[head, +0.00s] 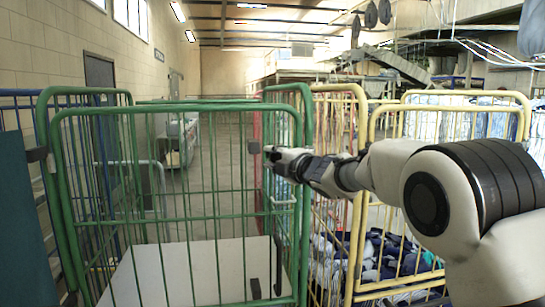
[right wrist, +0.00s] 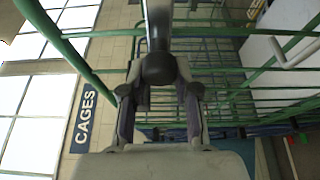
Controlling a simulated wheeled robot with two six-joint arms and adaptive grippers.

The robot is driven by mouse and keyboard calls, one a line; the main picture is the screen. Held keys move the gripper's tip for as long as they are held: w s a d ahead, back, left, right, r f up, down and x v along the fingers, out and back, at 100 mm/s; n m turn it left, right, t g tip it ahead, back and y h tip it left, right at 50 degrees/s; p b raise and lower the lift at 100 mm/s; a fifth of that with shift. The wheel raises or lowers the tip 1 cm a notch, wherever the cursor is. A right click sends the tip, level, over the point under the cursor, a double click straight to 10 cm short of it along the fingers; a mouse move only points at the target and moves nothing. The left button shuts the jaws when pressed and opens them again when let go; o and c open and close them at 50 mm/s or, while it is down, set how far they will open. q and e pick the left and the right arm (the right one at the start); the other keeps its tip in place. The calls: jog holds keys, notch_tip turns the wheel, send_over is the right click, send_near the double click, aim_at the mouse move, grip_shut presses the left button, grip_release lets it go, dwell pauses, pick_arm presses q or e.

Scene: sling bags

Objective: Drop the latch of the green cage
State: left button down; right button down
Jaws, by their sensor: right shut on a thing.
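The green cage (head: 180,106) stands in front of me in the head view, its barred front facing me. My right gripper (head: 275,156) is at the cage's right upright, at about mid height. In the right wrist view its fingers (right wrist: 159,92) are either side of a dark knob with a grey bar (right wrist: 158,66), which looks like the latch, and they are shut on it. The fingers partly hide the latch, and in the head view it is hard to make out. Green bars (right wrist: 215,60) run close beyond the fingers. My left gripper is not in view.
A yellow cage (head: 357,225) with dark and white bags stands close on the right, under my right arm. A blue cage (head: 20,95) is behind at the left. A dark teal panel (head: 22,225) fills the left edge.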

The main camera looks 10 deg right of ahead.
jog(key=shift+d, duration=0.1)
jog(key=c, duration=0.9)
grip_release()
jog(key=shift+w, duration=0.1)
jog(key=shift+o, duration=0.4)
jog(key=shift+w+d+f, duration=0.25)
jog(key=shift+w+f, duration=0.05)
jog(key=shift+w, duration=0.15)
jog(key=shift+s+r, duration=0.1)
jog(key=shift+s, duration=0.45)
jog(key=v, duration=1.1)
jog(key=shift+d, duration=0.2)
jog(key=shift+w, duration=0.1)
